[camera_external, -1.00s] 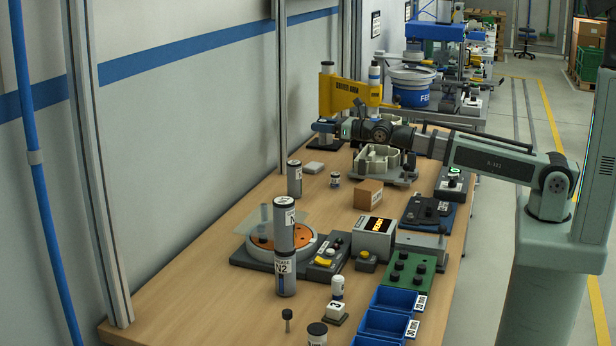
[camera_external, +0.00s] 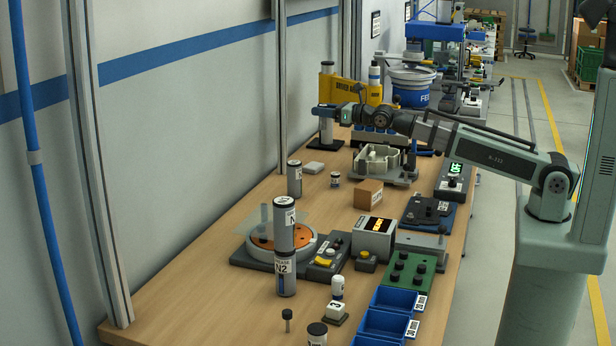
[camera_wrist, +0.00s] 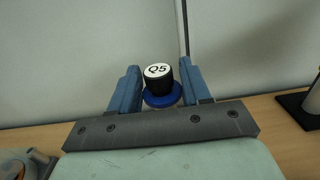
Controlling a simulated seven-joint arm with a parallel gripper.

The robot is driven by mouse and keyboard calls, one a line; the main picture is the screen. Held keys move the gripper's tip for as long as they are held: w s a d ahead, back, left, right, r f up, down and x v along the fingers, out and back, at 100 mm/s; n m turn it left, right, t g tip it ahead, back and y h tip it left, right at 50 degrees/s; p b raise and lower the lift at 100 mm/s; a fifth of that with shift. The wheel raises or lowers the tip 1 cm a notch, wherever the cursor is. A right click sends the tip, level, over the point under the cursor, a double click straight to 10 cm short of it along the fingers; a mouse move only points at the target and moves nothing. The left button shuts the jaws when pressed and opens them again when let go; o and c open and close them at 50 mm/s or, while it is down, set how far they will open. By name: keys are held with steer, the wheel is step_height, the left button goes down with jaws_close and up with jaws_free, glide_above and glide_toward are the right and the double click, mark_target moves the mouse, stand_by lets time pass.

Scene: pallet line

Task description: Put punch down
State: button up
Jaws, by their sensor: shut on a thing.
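The punch (camera_wrist: 158,82) has a black knob with a white top marked Q5 and a blue collar below it. In the wrist view it sits between the two blue-grey fingers of my gripper (camera_wrist: 156,94), which is shut on it. Its lower part is hidden behind the grey gripper bar. In the external view my gripper (camera_external: 345,114) is at the far part of the bench, in front of the yellow driver arm, above the table. The punch is too small to make out there.
A yellow driver arm (camera_external: 350,90) stands behind my gripper; a black base (camera_wrist: 308,102) shows right in the wrist view. A pale fixture (camera_external: 378,162) is just below my arm. A cardboard box (camera_external: 368,194) lies nearer. Bare wood (camera_external: 225,240) lies along the wall.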

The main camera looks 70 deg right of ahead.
steer(key=s+a+f+m+h, duration=0.1)
steer(key=s+a+f, duration=0.15)
steer(key=a, duration=0.45)
steer(key=s+a+f+m+h, duration=0.1)
steer(key=s+a+f+h, duration=0.15)
steer(key=a, duration=0.35)
steer(key=s+a+r+m+g+h, duration=0.3)
steer(key=s+a+r+m+h, duration=0.15)
steer(key=s+a, duration=0.35)
steer(key=shift+n+h, duration=0.3)
steer(key=shift+n, duration=0.05)
steer(key=shift+s+d+f, duration=0.15)
steer(key=shift+d+f, duration=0.05)
steer(key=shift+f, duration=2.95)
steer(key=shift+s+d+f, duration=0.1)
steer(key=shift+d+f, duration=0.15)
steer(key=shift+f, duration=2.9)
steer(key=shift+s+d+f, duration=0.15)
steer(key=shift+d+f, duration=0.05)
steer(key=shift+f, duration=2.95)
steer(key=shift+f, duration=0.15)
steer(key=o, duration=1.2)
steer(key=shift+v, duration=3.75)
